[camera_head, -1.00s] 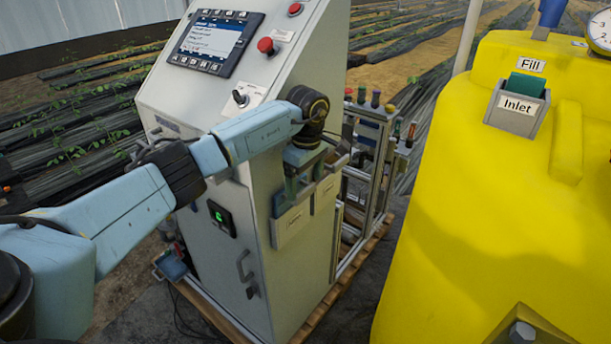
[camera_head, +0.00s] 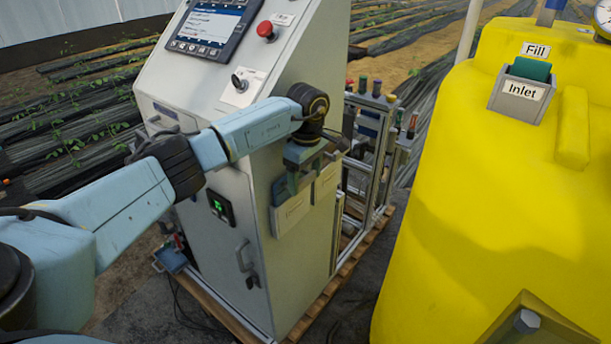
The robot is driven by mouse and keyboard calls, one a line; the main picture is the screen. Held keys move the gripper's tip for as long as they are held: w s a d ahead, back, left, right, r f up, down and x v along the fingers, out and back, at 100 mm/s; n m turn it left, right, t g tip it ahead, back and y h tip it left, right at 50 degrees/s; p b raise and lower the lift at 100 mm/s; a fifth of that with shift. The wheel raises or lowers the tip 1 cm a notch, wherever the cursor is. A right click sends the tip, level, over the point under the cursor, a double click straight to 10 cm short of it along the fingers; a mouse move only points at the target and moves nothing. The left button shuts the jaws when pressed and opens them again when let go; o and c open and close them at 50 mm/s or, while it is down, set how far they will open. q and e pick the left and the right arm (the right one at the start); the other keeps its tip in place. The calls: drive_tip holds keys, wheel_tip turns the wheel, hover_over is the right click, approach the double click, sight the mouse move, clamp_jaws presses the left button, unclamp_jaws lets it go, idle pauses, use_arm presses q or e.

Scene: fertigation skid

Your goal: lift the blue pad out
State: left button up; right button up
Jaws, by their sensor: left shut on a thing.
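The blue pad (camera_head: 280,190) stands upright in the left of two pale pockets (camera_head: 291,216) on the side of the grey cabinet (camera_head: 225,195). Its upper part shows above the pocket rim; its lower part is hidden inside. My left gripper (camera_head: 293,178) points down at the pocket and is shut on the blue pad. The fingertips are small and partly hidden against the pad. My right gripper is not in view.
The second pale pocket (camera_head: 327,183) is close beside on the right. A yellow tank (camera_head: 480,190) stands to the right, with a green pad (camera_head: 530,69) in its Inlet holder (camera_head: 520,97). A metal frame (camera_head: 372,160) with coloured caps stands behind the cabinet.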

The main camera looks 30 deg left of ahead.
use_arm(q)
drive_tip(key=shift+r+p, duration=4.45)
drive_tip(key=shift+r, duration=2.1)
drive_tip(key=shift+c, duration=0.3)
drive_tip(key=shift+s+f, duration=0.1)
